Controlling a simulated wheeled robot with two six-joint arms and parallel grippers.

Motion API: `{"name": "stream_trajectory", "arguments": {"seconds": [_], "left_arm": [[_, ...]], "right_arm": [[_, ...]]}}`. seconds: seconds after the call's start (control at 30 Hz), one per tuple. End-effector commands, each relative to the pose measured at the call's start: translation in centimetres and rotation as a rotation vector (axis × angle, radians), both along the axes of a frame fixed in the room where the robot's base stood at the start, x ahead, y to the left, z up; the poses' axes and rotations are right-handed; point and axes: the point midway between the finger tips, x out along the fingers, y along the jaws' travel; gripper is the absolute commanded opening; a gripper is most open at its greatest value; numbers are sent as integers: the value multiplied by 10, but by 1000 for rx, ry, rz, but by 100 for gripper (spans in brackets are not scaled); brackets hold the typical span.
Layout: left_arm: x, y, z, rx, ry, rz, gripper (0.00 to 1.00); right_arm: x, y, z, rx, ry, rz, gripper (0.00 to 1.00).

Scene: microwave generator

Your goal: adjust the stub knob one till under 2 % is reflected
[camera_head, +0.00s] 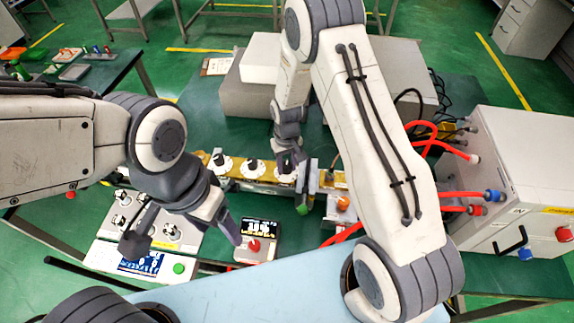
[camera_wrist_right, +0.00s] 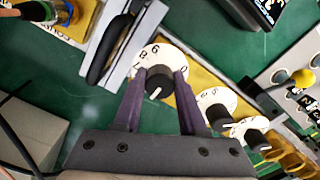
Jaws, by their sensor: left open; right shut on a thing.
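A brass waveguide (camera_head: 240,183) carries a row of three stub knobs with white numbered dials. My right gripper (camera_head: 288,160) reaches down to the rightmost knob in the head view. In the right wrist view my right gripper (camera_wrist_right: 160,80) is shut on a dark knob over a white dial (camera_wrist_right: 152,54); a white mark shows on the knob. The other knobs (camera_head: 252,166) (camera_head: 220,162) stand free to its left. I cannot read which is number one. A small display box (camera_head: 262,228) has readings too small to read. My left gripper (camera_head: 182,233) is open and empty over the front panels.
A white generator cabinet (camera_head: 522,180) with red hoses (camera_head: 440,140) stands at right. Grey boxes (camera_head: 250,98) are behind the waveguide. A control panel (camera_head: 175,232) and a meter with a blue screen (camera_head: 148,263) lie near my left gripper.

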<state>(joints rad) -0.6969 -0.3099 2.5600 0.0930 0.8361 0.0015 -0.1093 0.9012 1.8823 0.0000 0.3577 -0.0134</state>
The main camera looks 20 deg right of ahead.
Motion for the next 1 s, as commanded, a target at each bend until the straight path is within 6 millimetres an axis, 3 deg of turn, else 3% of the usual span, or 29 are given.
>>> {"name": "stream_trajectory", "arguments": {"seconds": [0.37, 1.0], "left_arm": [[0, 0, -8, 0, 0, 1, 68], [0, 0, -28, 0, 0, 1, 68]], "right_arm": [[0, 0, -1, 0, -1, -150, 0], [0, 1, 0, 0, 0, -726, 0]]}}
